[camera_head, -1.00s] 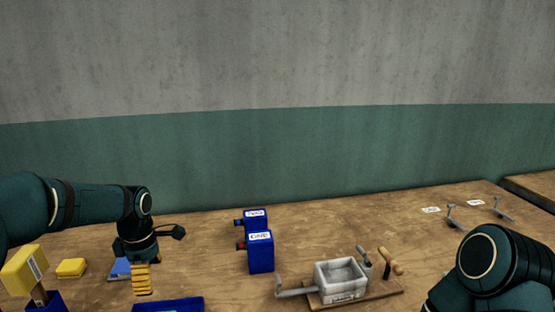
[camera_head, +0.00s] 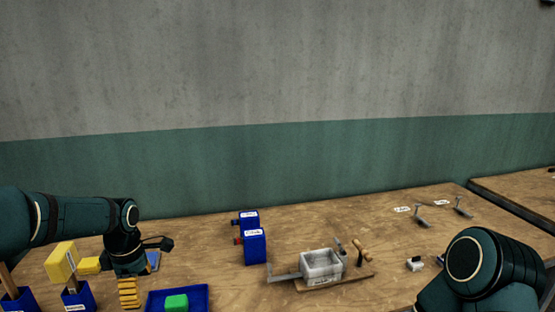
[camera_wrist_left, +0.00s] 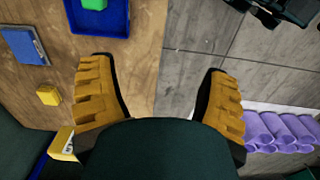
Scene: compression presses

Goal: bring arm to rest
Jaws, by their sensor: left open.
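My left gripper (camera_head: 128,292) has yellow ridged fingers and hangs at the near left of the wooden table, beside a blue tray. In the left wrist view its two fingers (camera_wrist_left: 160,70) are spread wide with nothing between them; the table edge and grey floor tiles show beyond. My right arm (camera_head: 490,270) comes in at the lower right; its gripper is outside the view.
A blue tray (camera_head: 151,306) holds a green block (camera_head: 176,303). Blue boxes (camera_head: 255,247) and a grey press (camera_head: 322,265) stand on the table. Yellow-headed tool (camera_head: 61,262) stands at left. Purple cylinders (camera_wrist_left: 283,130) lie below. Table centre-right is mostly clear.

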